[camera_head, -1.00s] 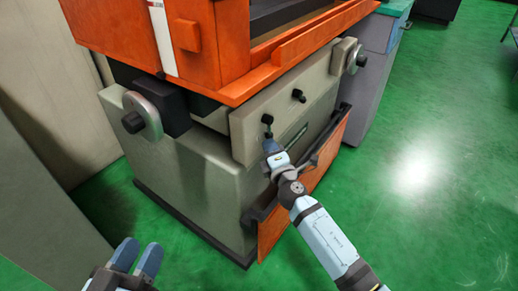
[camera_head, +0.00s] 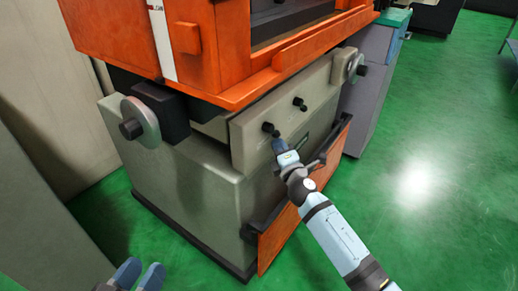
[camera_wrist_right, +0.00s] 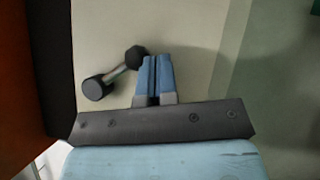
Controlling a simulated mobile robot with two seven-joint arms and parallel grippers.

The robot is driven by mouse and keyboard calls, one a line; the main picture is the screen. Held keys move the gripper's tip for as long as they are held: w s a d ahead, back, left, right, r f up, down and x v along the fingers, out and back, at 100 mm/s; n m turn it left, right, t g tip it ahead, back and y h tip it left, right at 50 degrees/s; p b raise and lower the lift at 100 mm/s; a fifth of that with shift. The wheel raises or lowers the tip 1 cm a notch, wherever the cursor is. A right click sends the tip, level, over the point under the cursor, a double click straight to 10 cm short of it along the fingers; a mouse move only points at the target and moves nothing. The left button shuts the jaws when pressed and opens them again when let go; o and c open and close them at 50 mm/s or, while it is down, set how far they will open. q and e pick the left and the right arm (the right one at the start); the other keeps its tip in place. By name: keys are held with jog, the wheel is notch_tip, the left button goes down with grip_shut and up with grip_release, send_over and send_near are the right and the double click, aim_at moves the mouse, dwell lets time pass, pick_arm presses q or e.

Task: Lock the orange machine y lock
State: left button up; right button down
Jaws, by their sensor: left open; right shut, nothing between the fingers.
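The orange machine (camera_head: 212,50) has a beige front panel (camera_head: 245,139) carrying two small black-knobbed levers. The nearer lever (camera_head: 267,127) is right beside the fingertips of my right gripper (camera_head: 276,141); the other lever (camera_head: 299,103) sits farther right. Which one is the y lock is not marked. In the right wrist view, a lever with a metal rod and two black ends (camera_wrist_right: 97,88) lies left of my shut, empty right fingers (camera_wrist_right: 155,75). Its farther end is close to the fingertips; I cannot tell whether they touch. My left gripper (camera_head: 138,275) is open and empty at the bottom edge.
Handwheels stand out at the machine's left (camera_head: 139,122) and right (camera_head: 356,67). An orange plate (camera_head: 290,222) with a dark rail hangs below the panel. A grey cabinet (camera_head: 369,105) stands behind right. The green floor (camera_head: 440,200) on the right is clear.

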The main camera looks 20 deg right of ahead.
jog(key=shift+w+d+r, duration=0.15)
jog(key=shift+d, duration=0.1)
dwell(0.3)
jog(key=s+f, duration=0.2)
jog(key=s, duration=1.1)
jog(key=shift+s+d+f, duration=0.15)
jog(key=shift+s+d, duration=0.15)
jog(key=shift+d, duration=0.05)
